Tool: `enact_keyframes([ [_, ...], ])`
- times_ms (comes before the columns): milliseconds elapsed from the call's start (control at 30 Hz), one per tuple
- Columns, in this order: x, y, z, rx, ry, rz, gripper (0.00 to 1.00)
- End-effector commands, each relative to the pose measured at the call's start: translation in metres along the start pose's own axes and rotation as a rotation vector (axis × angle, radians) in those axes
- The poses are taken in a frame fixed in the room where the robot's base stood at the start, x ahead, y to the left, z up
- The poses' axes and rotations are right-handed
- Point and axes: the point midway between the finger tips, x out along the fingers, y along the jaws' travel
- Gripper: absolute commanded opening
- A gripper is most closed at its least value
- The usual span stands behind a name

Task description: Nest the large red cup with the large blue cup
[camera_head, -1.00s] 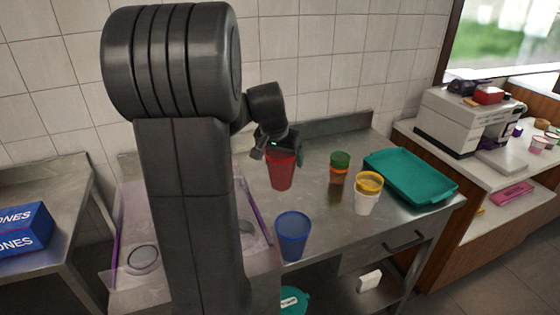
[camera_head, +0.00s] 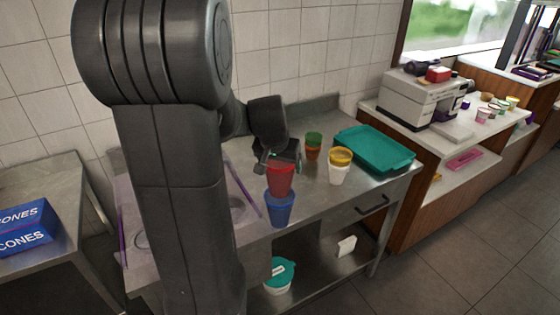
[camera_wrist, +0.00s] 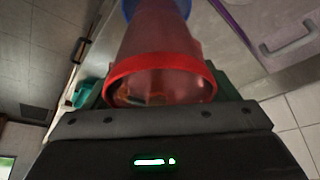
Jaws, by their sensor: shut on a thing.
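The large red cup (camera_head: 281,179) is held upright in my gripper (camera_head: 282,160), at its upper part. The large blue cup (camera_head: 280,211) stands upright on the steel counter near its front edge. In the head view the red cup's lower end meets the blue cup's rim; I cannot tell whether it is just inside or in front. In the wrist view the red cup (camera_wrist: 160,50) has its wide rim toward me, and a bit of the blue cup (camera_wrist: 155,7) shows around its narrow far end. The rest of the blue cup is hidden.
White and yellow stacked cups (camera_head: 339,168) and green and orange stacked cups (camera_head: 313,146) stand to the right on the steel counter (camera_head: 308,190). A teal tray (camera_head: 375,150) lies farther right. A clear purple-edged bin (camera_head: 245,190) is at left.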

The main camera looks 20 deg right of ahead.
Motion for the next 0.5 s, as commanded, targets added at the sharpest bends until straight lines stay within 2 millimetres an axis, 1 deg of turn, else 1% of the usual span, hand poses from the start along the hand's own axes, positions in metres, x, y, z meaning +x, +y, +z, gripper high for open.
enact_keyframes([
  [33, 0.007, 0.0, 0.003, 0.0, 0.0, 0.0, 0.58],
  [500, 0.041, 0.0, 0.018, 0.001, 0.0, 0.0, 0.58],
])
